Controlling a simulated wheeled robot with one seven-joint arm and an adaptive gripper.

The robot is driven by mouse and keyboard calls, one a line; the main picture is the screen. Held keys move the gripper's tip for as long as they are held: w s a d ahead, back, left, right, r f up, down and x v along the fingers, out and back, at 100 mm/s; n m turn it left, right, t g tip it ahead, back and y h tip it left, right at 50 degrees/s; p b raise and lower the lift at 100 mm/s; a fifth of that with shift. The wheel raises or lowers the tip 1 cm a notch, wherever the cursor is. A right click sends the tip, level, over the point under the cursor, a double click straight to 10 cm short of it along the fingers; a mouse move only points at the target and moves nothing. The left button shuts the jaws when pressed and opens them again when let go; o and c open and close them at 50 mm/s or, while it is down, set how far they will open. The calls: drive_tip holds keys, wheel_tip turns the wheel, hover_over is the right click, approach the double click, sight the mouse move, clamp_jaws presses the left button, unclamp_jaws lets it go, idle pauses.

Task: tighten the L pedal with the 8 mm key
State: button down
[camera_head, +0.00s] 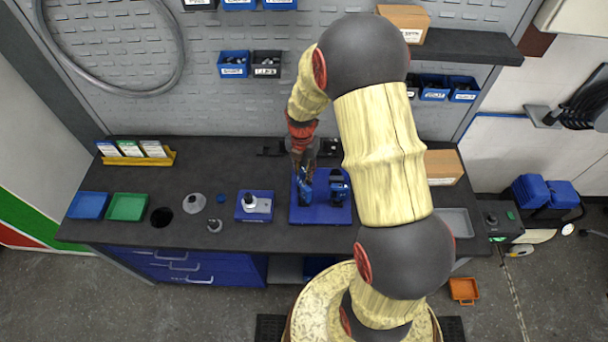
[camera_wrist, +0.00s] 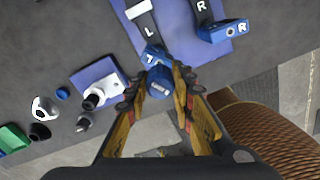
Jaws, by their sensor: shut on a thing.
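My gripper (camera_wrist: 160,88) is shut on a blue, round-ended piece (camera_wrist: 158,82) with a small pale marking, which looks like the 8 mm key's handle. In the wrist view it meets or overlaps a blue block (camera_wrist: 153,56) beside the letter L, apparently the L pedal. I cannot tell whether the key is seated in it. The R pedal (camera_wrist: 222,31), a blue block with a white ring, is to the right on the same blue board (camera_wrist: 178,22). In the head view, my gripper (camera_head: 304,172) points down over the left half of the board (camera_head: 320,217); its fingers partly hide the L pedal.
A blue tray (camera_head: 248,217) with a white and black part stands left of the board. Further left are a grey cone-shaped part (camera_head: 195,204), a black cup (camera_head: 161,217), a green tray (camera_head: 127,207) and a blue tray (camera_head: 88,205). A grey tray (camera_head: 455,222) is at right.

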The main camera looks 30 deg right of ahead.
drive_tip(key=m, duration=0.3)
drive_tip(key=shift+m, duration=0.4)
drive_tip(key=m, duration=0.3)
drive_tip(key=shift+m+b, duration=0.3)
drive_tip(key=m, duration=0.3)
drive_tip(key=shift+m, duration=2.1)
drive_tip(key=shift+f+b, duration=0.4)
drive_tip(key=shift+b, duration=0.15)
drive_tip(key=c, duration=2.1)
unclamp_jaws()
clamp_jaws()
